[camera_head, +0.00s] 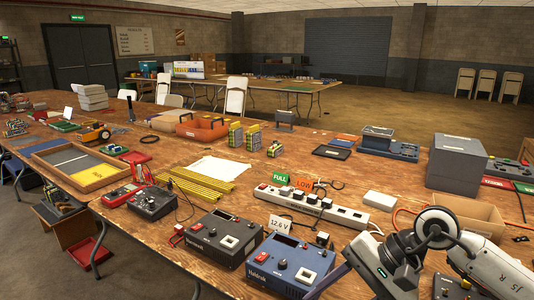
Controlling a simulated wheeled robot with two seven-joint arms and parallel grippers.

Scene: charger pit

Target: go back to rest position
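My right arm comes in at the lower right. Its grey end, the body of my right gripper (372,264), is over the front edge of the table, beside the right charger box (290,268). A dark narrow part runs from it down to the left. I cannot make out two separate fingertips, or whether anything is held. My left arm and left gripper are not in view. A second charger box (222,238) stands left of the first. A white card reading 12.6 V (281,223) stands behind them.
A white power strip (312,207) with plugs and cables lies behind the chargers. Green FULL (280,179) and orange LOW (304,184) signs stand behind it. A cardboard box (466,214) and a grey box (457,163) stand at right. A wooden tray (125,175) is at left.

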